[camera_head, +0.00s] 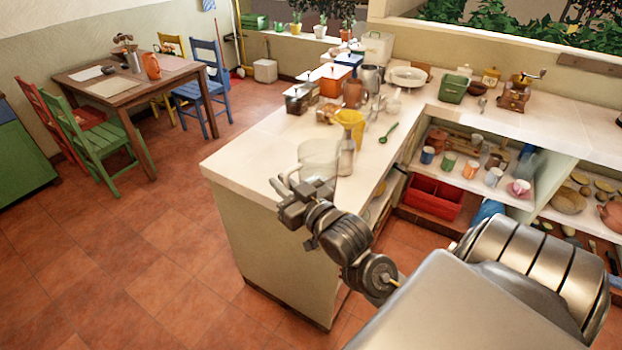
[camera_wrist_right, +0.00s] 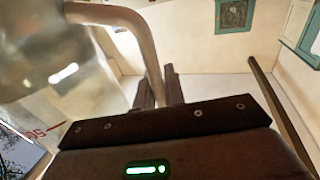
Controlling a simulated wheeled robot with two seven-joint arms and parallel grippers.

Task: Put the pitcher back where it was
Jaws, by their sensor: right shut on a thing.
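A clear glass pitcher (camera_head: 318,158) is over the near left end of the white counter (camera_head: 240,158). I cannot tell whether its base touches the counter. My right gripper (camera_head: 288,187) is shut on its handle, at the pitcher's left side. In the right wrist view, the curved handle (camera_wrist_right: 140,30) runs down to the shut fingers (camera_wrist_right: 160,92), and the glass body (camera_wrist_right: 60,70) fills the left side. The pitcher looks roughly upright in the head view. My left gripper is not in view.
A green spoon (camera_head: 388,133) lies farther right. Several jars and a metal pitcher (camera_head: 371,80) crowd the counter behind. The counter's left corner is clear. Shelves with mugs (camera_head: 449,160) are at the right.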

